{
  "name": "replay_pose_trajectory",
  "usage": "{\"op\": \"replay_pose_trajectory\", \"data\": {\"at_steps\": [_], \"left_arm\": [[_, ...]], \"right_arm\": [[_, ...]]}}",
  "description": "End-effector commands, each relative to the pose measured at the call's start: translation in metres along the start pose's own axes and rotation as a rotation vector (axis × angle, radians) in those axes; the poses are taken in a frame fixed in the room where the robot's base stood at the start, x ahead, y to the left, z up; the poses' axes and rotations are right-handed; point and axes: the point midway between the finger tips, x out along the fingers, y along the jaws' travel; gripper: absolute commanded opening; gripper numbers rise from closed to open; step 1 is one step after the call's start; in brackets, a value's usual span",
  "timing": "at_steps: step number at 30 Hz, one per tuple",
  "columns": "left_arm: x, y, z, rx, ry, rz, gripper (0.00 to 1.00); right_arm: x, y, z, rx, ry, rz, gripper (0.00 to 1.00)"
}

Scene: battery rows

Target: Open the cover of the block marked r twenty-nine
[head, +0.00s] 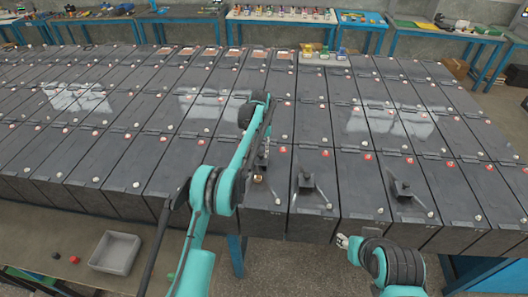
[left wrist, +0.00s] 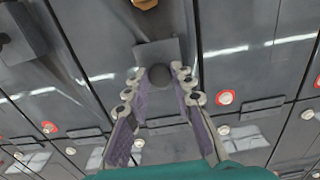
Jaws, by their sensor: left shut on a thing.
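Dark grey battery blocks stand in rows in the head view. Their markings are too small to read, so I cannot tell which is r twenty-nine. My left gripper (head: 263,160) reaches down over a front-row block (head: 263,215) near the centre. In the left wrist view, my left gripper (left wrist: 165,85) is shut on a dark round knob (left wrist: 159,74) beside a small dark plate (left wrist: 158,50). A brass-coloured part (head: 258,178) shows just in front of the gripper; it also shows in the wrist view (left wrist: 146,3). My right gripper (head: 343,241) is low at the front edge; its opening is unclear.
Blocks to the right carry upright dark fittings (head: 305,182) (head: 402,188). Red and pale round caps dot the block tops. A grey tray (head: 115,253) sits on the lower left table. Blue workbenches (head: 280,15) stand along the back.

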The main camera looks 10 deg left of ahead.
Motion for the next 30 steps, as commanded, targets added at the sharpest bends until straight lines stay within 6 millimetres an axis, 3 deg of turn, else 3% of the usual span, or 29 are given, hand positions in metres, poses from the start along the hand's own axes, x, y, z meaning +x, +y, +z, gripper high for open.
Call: {"op": "replay_pose_trajectory", "data": {"at_steps": [2,3,5,6,17,30], "left_arm": [[0.0,0.0,0.0,0.001,0.001,0.0,0.0],[0.0,0.0,0.0,0.001,0.001,0.0,0.26],[0.0,0.0,0.0,0.0,0.001,0.0,0.42],[0.0,0.0,0.0,0.0,0.001,0.0,0.45],[-0.007,0.0,0.0,0.0,0.0,0.0,0.45],[-0.071,0.001,0.0,0.0,0.0,0.0,0.45]], "right_arm": [[0.0,0.0,0.0,0.0,0.0,0.0,0.4],[0.0,0.0,0.0,0.0,0.0,0.0,0.4],[0.0,0.0,0.0,0.0,0.0,0.0,0.4],[0.0,0.0,0.0,0.0,0.0,0.0,0.4],[0.0,0.0,0.0,0.0,0.0,0.0,0.4],[0.0,0.0,0.0,0.0,0.0,0.0,0.4]]}}
